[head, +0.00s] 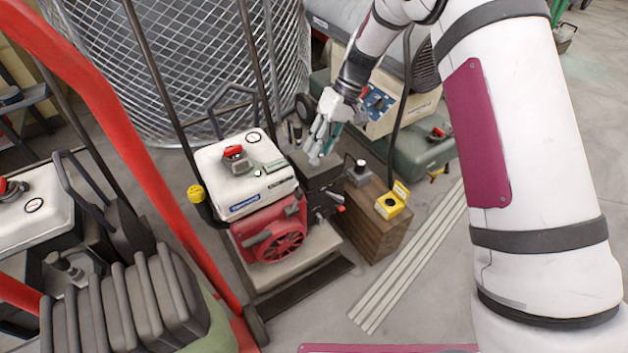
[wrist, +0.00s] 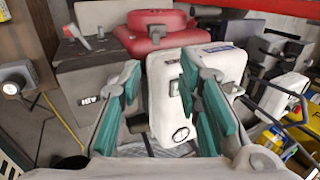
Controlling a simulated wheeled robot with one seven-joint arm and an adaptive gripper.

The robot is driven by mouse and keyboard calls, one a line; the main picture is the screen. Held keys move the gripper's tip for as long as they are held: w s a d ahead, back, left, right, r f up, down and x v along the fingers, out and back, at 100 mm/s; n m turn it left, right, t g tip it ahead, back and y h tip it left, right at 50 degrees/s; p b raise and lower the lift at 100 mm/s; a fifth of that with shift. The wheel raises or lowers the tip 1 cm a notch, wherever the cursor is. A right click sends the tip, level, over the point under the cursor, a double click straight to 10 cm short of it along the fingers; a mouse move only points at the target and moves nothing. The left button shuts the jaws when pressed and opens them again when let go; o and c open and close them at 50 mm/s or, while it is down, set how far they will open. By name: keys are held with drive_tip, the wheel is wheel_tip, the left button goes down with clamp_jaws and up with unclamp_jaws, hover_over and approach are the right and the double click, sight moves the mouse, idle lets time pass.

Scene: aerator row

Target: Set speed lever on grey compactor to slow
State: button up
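A compactor-like machine with a pale grey-white tank (head: 245,175) and a red engine cover (head: 270,235) stands mid-left in the head view. A small red control (head: 236,153) sits on top of the tank. A dark grey housing (head: 316,175) adjoins its right side, with a red-tipped lever (head: 338,208) low on its right. My gripper (head: 316,152) is above that housing. In the wrist view my gripper (wrist: 160,75) is open, with a white tank (wrist: 170,90) beyond its fingers and nothing visibly held. A red-tipped lever (wrist: 75,38) shows at upper left there. I cannot tell which lever sets speed.
A wooden box (head: 375,225) with a yellow switch box (head: 393,203) stands right of the machine. A red frame bar (head: 150,160) crosses the left. A wire mesh cylinder (head: 180,60) stands behind. Open floor (head: 430,290) lies at lower right.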

sight(301, 192)
drive_tip(key=b+x, duration=0.1)
drive_tip(key=x, duration=0.3)
drive_tip(key=b+x, duration=0.2)
drive_tip(key=x, duration=0.3)
drive_tip(key=b+x, duration=0.1)
drive_tip(key=x, duration=0.4)
drive_tip(key=shift+w+d+f, duration=0.15)
drive_tip(key=shift+w+f, duration=0.15)
drive_tip(key=shift+f, duration=0.1)
clamp_jaws()
